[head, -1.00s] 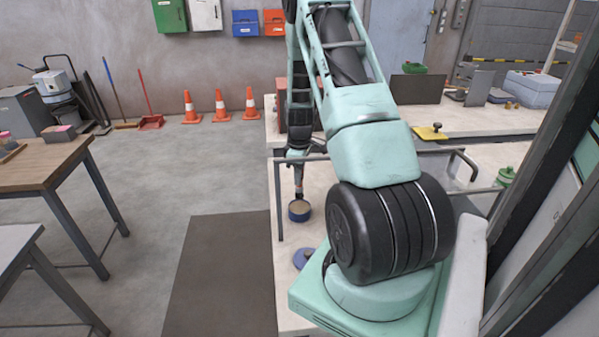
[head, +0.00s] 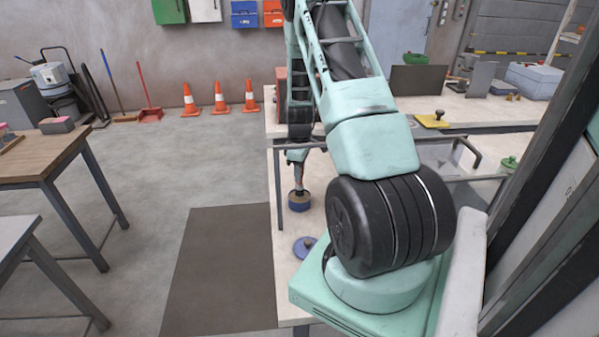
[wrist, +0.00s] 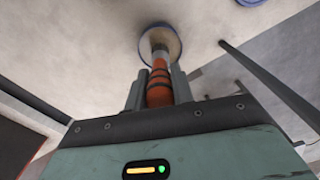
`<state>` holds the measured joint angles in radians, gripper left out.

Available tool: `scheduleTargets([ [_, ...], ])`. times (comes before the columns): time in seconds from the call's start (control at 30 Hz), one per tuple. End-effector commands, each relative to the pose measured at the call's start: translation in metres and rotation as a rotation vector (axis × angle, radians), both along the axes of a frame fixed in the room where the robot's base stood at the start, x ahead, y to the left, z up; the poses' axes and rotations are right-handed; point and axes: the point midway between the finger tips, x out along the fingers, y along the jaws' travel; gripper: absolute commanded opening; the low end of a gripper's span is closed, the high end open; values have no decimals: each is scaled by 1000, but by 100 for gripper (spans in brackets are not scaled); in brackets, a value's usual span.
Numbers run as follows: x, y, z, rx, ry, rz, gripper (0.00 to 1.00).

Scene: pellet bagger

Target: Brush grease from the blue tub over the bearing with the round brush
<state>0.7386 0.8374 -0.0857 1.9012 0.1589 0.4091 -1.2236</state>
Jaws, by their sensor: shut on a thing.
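My gripper (wrist: 160,92) is shut on the round brush (wrist: 159,88), which has an orange handle with dark bands. In the head view my gripper (head: 297,160) is above the blue tub (head: 299,205) on the pale bench. The brush points down, and its head is at or inside the tub's opening. In the wrist view the brush end overlaps the middle of the tub, whose blue rim (wrist: 178,45) shows around it. The bristles and the grease level cannot be made out. I cannot pick out the bearing with certainty.
A flat blue lid (head: 304,246) lies on the bench nearer me. A grey metal frame (head: 278,185) stands beside the tub. A yellow plate with a dark knob (head: 433,121) sits on the far bench. A dark mat (head: 225,265) covers the floor at left.

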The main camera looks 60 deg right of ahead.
Motion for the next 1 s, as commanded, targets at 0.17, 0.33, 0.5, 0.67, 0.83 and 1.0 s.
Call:
scheduleTargets([
  [0.17, 0, 0, -1, 0, 0, 0, 1],
  [0.33, 0, 0, -3, 0, 0, 0, 1],
  [0.5, 0, 0, -5, 0, 0, 0, 1],
  [0.67, 0, 0, -7, 0, 0, 0, 1],
  [0.83, 0, 0, -8, 0, 0, 0, 1],
  [1.0, 0, 0, -10, 0, 0, 0, 1],
])
